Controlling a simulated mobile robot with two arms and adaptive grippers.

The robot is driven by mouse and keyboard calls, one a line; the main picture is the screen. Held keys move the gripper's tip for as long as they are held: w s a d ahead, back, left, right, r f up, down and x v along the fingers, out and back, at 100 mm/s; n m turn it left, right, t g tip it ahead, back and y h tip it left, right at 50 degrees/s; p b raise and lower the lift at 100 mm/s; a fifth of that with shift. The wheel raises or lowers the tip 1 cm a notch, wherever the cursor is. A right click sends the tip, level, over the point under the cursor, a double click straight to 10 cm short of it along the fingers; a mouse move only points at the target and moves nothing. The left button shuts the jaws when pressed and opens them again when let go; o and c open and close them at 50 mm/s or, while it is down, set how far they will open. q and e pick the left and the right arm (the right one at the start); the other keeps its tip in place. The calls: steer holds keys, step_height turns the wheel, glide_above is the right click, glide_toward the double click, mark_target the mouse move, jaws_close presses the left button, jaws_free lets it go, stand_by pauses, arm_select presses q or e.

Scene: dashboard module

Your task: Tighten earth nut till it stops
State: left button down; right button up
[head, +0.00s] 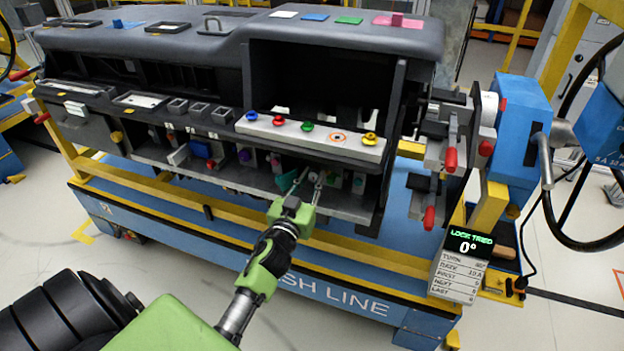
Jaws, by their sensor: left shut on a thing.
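The dark dashboard module (340,28) sits on a blue and yellow stand. My left gripper (311,177) reaches up from below with its two thin fingers inside the lower open bay of the module. The fingers are shut on a small part there, which I take to be the earth nut; it is too small and too covered by the fingers to make out. A teal part (287,181) lies just left of the fingers. My right gripper is not in view.
Red-handled clamps (449,159) and a blue wheel unit (522,113) stand at the right.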

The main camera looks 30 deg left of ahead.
arm_select(q)
steer(key=m, duration=0.5)
steer(key=shift+f, duration=0.1)
steer(key=m, duration=0.5)
steer(key=shift+m+h, duration=0.3)
steer(key=m, duration=0.4)
steer(key=shift+m, duration=0.4)
steer(key=m, duration=0.5)
steer(key=shift+p, duration=0.4)
steer(key=shift+f+h, duration=0.1)
steer(key=shift+h, duration=0.3)
steer(key=c, duration=1.8)
jaws_free()
steer(key=shift+c, duration=0.2)
steer(key=s+d, duration=0.2)
steer(key=s, duration=1)
steer(key=shift+d, duration=0.2)
